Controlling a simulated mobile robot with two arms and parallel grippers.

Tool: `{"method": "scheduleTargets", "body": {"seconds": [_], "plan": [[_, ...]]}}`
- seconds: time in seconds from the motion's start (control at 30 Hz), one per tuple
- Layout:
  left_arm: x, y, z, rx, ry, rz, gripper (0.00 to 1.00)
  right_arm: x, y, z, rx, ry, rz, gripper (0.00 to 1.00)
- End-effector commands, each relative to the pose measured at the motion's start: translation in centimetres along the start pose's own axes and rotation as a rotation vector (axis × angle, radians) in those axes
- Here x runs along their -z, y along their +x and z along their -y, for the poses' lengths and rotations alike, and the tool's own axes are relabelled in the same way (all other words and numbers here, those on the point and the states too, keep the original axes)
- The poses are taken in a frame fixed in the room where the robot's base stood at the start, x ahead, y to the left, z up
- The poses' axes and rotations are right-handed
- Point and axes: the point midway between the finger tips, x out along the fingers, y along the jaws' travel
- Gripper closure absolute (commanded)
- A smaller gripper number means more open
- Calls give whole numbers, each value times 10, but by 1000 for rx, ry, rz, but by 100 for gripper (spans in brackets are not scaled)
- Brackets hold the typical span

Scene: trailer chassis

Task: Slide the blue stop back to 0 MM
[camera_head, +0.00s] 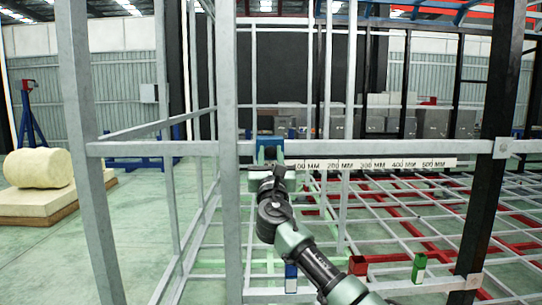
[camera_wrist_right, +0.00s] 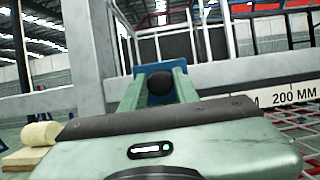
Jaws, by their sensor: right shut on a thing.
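The blue stop (camera_head: 266,142) sits on the grey horizontal rail, left of the "100 MM" label, which is partly covered. My right gripper (camera_head: 269,156) is at the stop from the front. In the right wrist view, its two green fingers stand on either side of a round black knob (camera_wrist_right: 160,87) in front of the blue stop (camera_wrist_right: 178,65), and are shut on it. The white scale strip (camera_head: 378,163) runs right along the rail with marks up to 500 MM. No 0 MM mark can be read. My left gripper is not in view.
A grey upright post (camera_head: 229,220) stands just left of the stop. A dark post (camera_head: 489,190) crosses the rail at the right. Red and grey chassis bars (camera_head: 430,235) fill the lower right. A yellow roll (camera_head: 38,168) lies on a pallet at the far left.

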Motion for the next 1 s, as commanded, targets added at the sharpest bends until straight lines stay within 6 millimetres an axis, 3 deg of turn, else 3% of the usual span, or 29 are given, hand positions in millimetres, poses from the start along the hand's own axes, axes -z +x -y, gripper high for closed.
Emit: {"method": "scheduleTargets", "body": {"seconds": [0.3, 0.33, 0.4, 0.77, 1.0], "plan": [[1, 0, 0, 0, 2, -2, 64, 1, -1, -5, -9, 5, -2, 100], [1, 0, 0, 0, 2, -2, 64, 1, -1, -5, -9, 5, -2, 62], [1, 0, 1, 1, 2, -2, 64, 1, -1, -4, -8, 5, -2, 49], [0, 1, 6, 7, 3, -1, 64, 0, -3, -2, -4, 4, 0, 49], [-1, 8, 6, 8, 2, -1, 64, 3, -25, -3, -5, 6, 0, 49]]}}
